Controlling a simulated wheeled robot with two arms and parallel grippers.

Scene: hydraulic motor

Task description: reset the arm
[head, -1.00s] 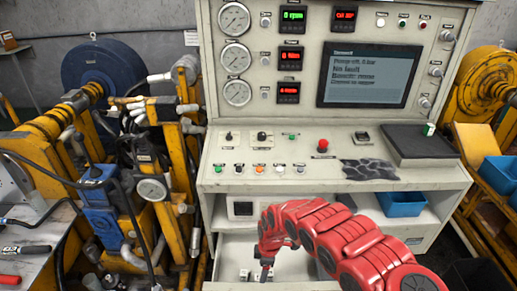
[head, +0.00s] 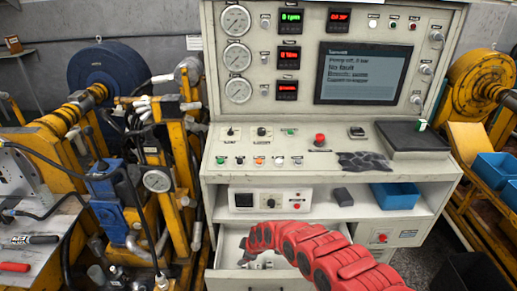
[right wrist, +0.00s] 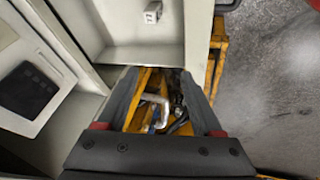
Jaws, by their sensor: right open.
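My right arm (head: 320,257) is red and reaches in from the lower right of the head view. Its gripper (head: 246,262) is small there, at the open white drawer (head: 225,283) below the console. In the right wrist view the two dark fingers of the right gripper (right wrist: 165,88) stand apart, with nothing held between them. Yellow machine parts and a pale bent pipe (right wrist: 154,108) show beyond the gap. A small white block (right wrist: 152,12) lies in the drawer ahead of the fingers. My left gripper is not in view.
The console (head: 300,140) has gauges, a screen (head: 362,73) and several buttons. Its shelf holds a white instrument (head: 270,200) and a blue bin (head: 394,196). Yellow and blue machinery (head: 125,190) crowds the left. Clear grey floor (right wrist: 270,90) shows at right in the wrist view.

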